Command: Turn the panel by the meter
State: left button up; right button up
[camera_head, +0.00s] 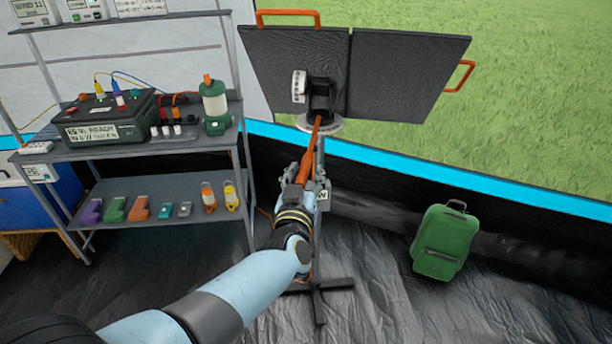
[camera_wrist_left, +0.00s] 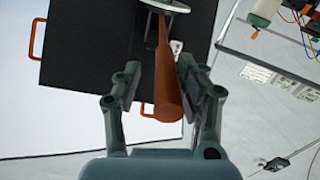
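The dark two-leaf panel (camera_head: 408,75) stands tilted on a post, with orange handles on its edges. An orange lever (camera_head: 307,165) slopes down from the round plate (camera_head: 326,124) under it; it also shows in the wrist view (camera_wrist_left: 166,88). My left gripper (camera_head: 304,180) is at the lever's lower end. In the wrist view its fingers (camera_wrist_left: 160,92) are apart on both sides of the lever, with a gap on the left and the right finger close to it. A small white tag (camera_head: 323,197) by the post is partly hidden. My right gripper is out of view.
A grey shelf (camera_head: 190,190) at left holds a power box (camera_head: 100,118), a green lantern (camera_head: 215,105) and several small items. Small display units (camera_head: 85,10) stand on its top board.

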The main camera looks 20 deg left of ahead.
pick_arm(q)
jog(key=shift+s+a, duration=0.15)
jog(key=shift+s, duration=0.05)
jog(key=v, duration=0.7)
jog(key=shift+s, duration=0.2)
dwell(0.3)
jog(key=s+a+f+m+g+h+b, duration=0.1)
jog(key=s+f+m+g+b, duration=0.15)
jog(key=s+f, duration=0.6)
jog(key=s+a+f+m+g+h+b, duration=0.15)
jog(key=s+f+b, duration=0.25)
jog(key=f, duration=0.9)
jog(key=s+f+m+g+h+b, duration=0.15)
jog(key=s+f+b, duration=0.35)
jog(key=f, duration=0.6)
jog(key=s+a+f+g, duration=0.1)
jog(key=s+f+g, duration=0.2)
jog(key=s+f, duration=0.3)
jog(key=s+a+f+g+b, duration=0.1)
jog(key=s+f+g, duration=0.3)
jog(key=s, duration=1)
jog(key=s+a+f+g+b, duration=0.1)
jog(key=s+a+f+g, duration=0.2)
jog(key=s+f, duration=0.4)
jog(key=s+g, duration=0.1)
jog(key=s, duration=0.3)
jog(key=shift+a+f, duration=0.25)
jog(key=shift+f, duration=0.1)
